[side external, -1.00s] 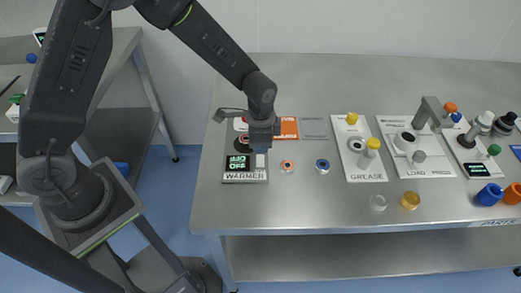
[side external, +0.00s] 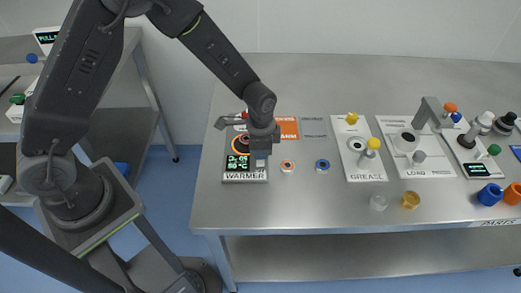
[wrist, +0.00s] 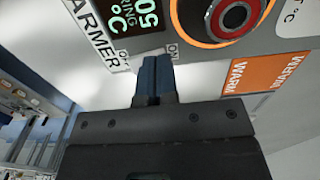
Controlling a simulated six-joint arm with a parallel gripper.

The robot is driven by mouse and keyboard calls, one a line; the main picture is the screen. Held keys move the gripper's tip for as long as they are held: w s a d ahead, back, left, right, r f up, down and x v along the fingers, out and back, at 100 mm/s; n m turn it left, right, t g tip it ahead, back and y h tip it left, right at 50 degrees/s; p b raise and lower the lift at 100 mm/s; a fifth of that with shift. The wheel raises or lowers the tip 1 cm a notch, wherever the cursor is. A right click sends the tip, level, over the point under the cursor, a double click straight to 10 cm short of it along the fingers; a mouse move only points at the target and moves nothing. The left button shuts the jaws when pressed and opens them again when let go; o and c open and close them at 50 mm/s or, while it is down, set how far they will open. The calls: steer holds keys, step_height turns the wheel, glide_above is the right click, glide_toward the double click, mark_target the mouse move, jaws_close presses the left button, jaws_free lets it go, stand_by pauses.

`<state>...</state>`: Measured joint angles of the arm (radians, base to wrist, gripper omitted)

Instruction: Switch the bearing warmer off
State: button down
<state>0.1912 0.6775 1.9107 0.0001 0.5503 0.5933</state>
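The bearing warmer (side external: 245,176) is a panel at the left end of the steel table. Its display (side external: 237,162) is lit with green and reddish text, and its round heating plate glows orange around the edge. In the wrist view the glowing plate (wrist: 183,28) holds a red-ringed part, and the display (wrist: 125,17) shows beside it. A pale switch block (side external: 260,163) sits right of the display. My gripper (side external: 262,154) is over it, fingers together (wrist: 155,66), between the OFF and ON labels. The fingers hide the switch in the wrist view; contact cannot be told.
An orange WARM card (side external: 288,128) and a grey card (side external: 314,127) lie behind. Two small rings (side external: 288,166) (side external: 322,166) lie to the right, before the grease station (side external: 366,174) and load press (side external: 432,170).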

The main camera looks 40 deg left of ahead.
mark_target(260, 162)
steer(key=shift+s+d+f, duration=0.15)
steer(key=shift+s, duration=0.05)
steer(key=shift+s+d+r, duration=0.2)
steer(key=shift+s+d, duration=0.25)
steer(key=shift+r, duration=0.1)
steer(key=shift+w+r, duration=0.1)
steer(key=shift+r, duration=0.35)
step_height(260, 162, up, 13)
steer(key=shift+w+a, duration=0.45)
steer(key=shift+a, duration=0.1)
